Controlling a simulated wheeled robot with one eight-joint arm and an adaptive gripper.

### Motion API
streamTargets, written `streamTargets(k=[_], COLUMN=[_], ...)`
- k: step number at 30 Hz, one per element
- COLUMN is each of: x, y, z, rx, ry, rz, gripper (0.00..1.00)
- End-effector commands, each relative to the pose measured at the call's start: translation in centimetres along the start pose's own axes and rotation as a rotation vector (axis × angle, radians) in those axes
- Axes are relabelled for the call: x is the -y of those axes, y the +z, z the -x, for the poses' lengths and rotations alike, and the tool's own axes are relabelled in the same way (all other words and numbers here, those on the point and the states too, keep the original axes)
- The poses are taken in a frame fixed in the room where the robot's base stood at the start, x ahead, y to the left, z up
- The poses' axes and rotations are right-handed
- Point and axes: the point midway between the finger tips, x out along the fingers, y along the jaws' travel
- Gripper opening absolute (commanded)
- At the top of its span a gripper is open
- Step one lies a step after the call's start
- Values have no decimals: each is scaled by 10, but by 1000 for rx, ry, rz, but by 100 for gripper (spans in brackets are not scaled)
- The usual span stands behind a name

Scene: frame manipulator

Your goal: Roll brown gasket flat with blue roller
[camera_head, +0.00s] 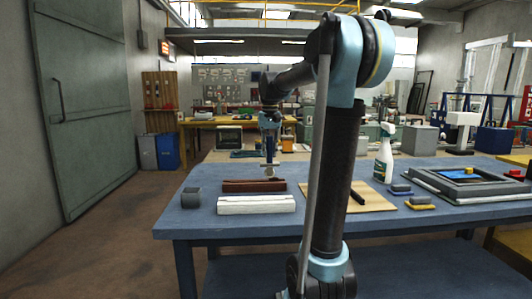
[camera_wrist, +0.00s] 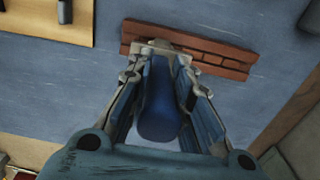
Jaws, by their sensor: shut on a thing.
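The brown gasket (camera_head: 240,186) looks like a long reddish-brown strip lying on the blue table. In the wrist view, the brown strip (camera_wrist: 215,56) has a brick-like pattern and lies across the top, just beyond my fingertips. My gripper (camera_head: 269,163) points down at the right end of the strip in the head view. In the wrist view, my gripper (camera_wrist: 160,52) is shut on the blue roller (camera_wrist: 158,105), which lies between the fingers. The fingertips hide part of the strip. I cannot tell whether the roller touches it.
A white block (camera_head: 256,206) lies in front of the strip, and a grey block (camera_head: 191,197) stands to the left. A tan board (camera_head: 370,198), a spray bottle (camera_head: 384,160) and a grey frame (camera_head: 470,180) are to the right. The blue table's (camera_head: 200,225) front left is clear.

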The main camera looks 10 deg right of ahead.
Motion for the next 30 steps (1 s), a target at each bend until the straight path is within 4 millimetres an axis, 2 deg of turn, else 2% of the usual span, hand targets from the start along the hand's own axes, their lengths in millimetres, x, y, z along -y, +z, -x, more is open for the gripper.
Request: streamTargets(k=[10,24,30], x=[-6,-32,-34], y=[0,0,0], z=[0,1,2], rx=[0,0,0], ry=[0,0,0], rz=[0,-1,1], gripper=[0,0,0])
